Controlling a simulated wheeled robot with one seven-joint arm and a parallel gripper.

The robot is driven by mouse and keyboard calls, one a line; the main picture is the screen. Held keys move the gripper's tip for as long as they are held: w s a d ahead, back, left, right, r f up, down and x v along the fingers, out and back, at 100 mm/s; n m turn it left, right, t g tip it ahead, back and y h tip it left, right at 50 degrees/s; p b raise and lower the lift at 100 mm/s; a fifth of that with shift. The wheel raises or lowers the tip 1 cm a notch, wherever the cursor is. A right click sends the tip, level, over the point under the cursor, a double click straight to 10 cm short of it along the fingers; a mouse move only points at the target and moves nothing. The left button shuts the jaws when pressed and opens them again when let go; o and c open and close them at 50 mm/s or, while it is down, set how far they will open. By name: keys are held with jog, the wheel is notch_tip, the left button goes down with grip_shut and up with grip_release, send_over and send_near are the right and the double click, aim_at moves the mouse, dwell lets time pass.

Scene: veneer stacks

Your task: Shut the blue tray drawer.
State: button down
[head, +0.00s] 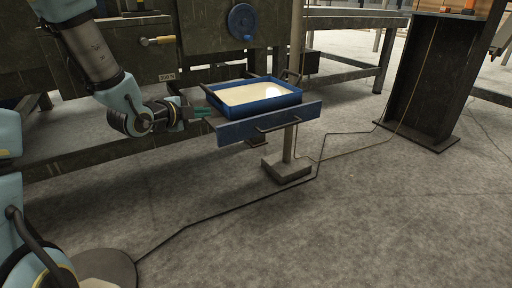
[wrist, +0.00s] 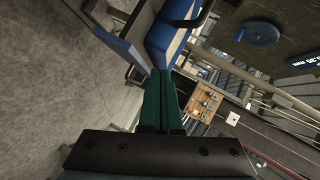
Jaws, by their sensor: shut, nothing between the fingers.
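The blue tray drawer stands pulled out from the dark metal bench (head: 120,55). Its blue front panel (head: 268,123) has a dark bar handle (head: 277,125). Behind the panel is a blue tray (head: 283,104) with a cream-coloured inside. My gripper (head: 211,111) has green fingers pressed together with nothing between them. It is at the left side of the drawer, just behind the panel's left end. In the wrist view the fingers (wrist: 161,76) point at the tray's blue side (wrist: 163,38), with the front panel (wrist: 118,38) to the left. I cannot tell whether they touch.
A post on a square foot (head: 288,169) stands beneath and behind the drawer. A dark cable (head: 228,207) crosses the floor. A dark steel column (head: 430,80) stands at the right. The floor in front of the drawer is otherwise clear.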

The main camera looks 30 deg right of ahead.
aim_at(256, 122)
jog(key=s+d+f+m+g+h+b, duration=0.3)
jog(key=s+d+f+m+h+b, duration=0.3)
jog(key=f+b, duration=0.25)
jog(key=shift+m+y, duration=0.3)
jog(key=shift+y, duration=0.1)
jog(key=b+x, duration=0.1)
jog(key=x, duration=0.3)
jog(key=b+x, duration=0.2)
jog(key=x, duration=0.2)
jog(key=w+b+x, duration=0.1)
jog(key=x, duration=0.2)
jog(key=shift+w+d+r, duration=0.2)
jog(key=shift+d+r, duration=0.05)
jog(key=shift+r, duration=0.05)
jog(key=shift+w+d+r+b, duration=0.15)
jog(key=shift+w+b, duration=0.3)
jog(key=shift+w, duration=0.45)
